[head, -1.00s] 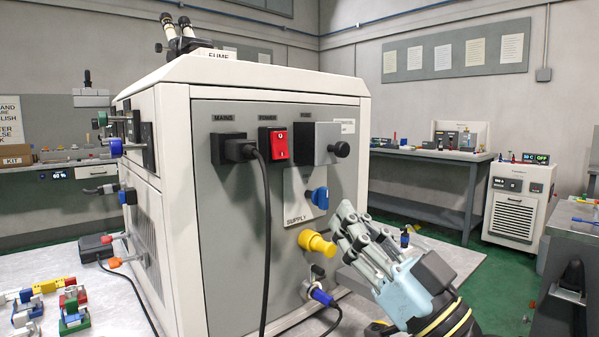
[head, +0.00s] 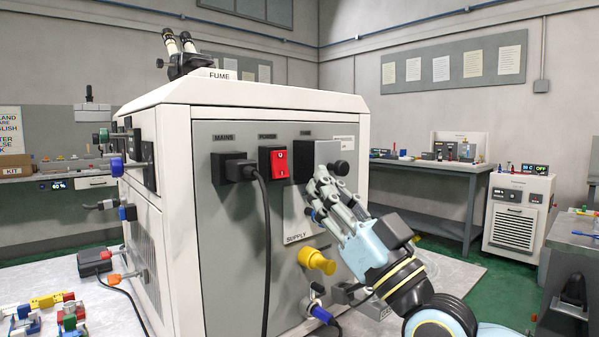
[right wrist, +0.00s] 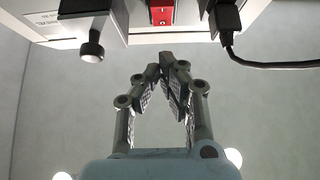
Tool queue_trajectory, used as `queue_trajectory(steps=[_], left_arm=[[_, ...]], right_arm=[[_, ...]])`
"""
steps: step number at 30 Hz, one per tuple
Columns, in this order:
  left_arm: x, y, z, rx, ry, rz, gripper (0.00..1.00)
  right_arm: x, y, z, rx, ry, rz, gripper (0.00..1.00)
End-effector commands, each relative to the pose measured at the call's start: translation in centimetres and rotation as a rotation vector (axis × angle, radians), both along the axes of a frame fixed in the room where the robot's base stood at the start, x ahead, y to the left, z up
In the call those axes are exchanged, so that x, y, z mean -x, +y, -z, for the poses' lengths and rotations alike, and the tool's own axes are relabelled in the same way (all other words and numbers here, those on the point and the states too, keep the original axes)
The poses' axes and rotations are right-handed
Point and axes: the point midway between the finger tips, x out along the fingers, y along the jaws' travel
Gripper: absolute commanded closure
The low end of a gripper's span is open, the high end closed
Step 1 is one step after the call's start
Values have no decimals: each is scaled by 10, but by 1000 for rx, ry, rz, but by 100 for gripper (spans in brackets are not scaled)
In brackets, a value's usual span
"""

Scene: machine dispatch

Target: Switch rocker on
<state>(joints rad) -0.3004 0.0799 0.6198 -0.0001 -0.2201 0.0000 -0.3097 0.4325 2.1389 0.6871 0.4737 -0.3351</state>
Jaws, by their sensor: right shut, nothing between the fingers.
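The red rocker (head: 280,163) sits in a black frame under the POWER label on the grey panel of the white machine (head: 230,220). In the right wrist view the rocker (right wrist: 161,13) shows at the top, beyond the fingertips. My right gripper (head: 322,180) is shut and empty, below and to the right of the rocker, in front of the panel. In the right wrist view its fingertips (right wrist: 167,58) are together and apart from the rocker. My left gripper is not in view.
A black mains plug (head: 234,170) with a hanging cable is left of the rocker. A grey box with a black knob (head: 342,168) juts out at its right. A yellow fitting (head: 317,261) sticks out lower down.

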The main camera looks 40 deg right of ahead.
Motion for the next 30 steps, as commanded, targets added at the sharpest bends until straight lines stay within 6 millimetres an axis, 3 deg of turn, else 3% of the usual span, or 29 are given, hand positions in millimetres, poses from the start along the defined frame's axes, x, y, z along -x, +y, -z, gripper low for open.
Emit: queue_trajectory(steps=[3, 12, 25, 30], left_arm=[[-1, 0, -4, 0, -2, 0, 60], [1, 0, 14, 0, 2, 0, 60], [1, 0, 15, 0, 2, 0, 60], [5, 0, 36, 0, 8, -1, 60]], right_arm=[[-20, 1, -18, -2, -6, 0, 100], [-55, 4, -7, -1, 0, 0, 100], [-58, 5, -8, 0, -1, 0, 100], [-62, 5, 0, -5, -44, 0, 100]])
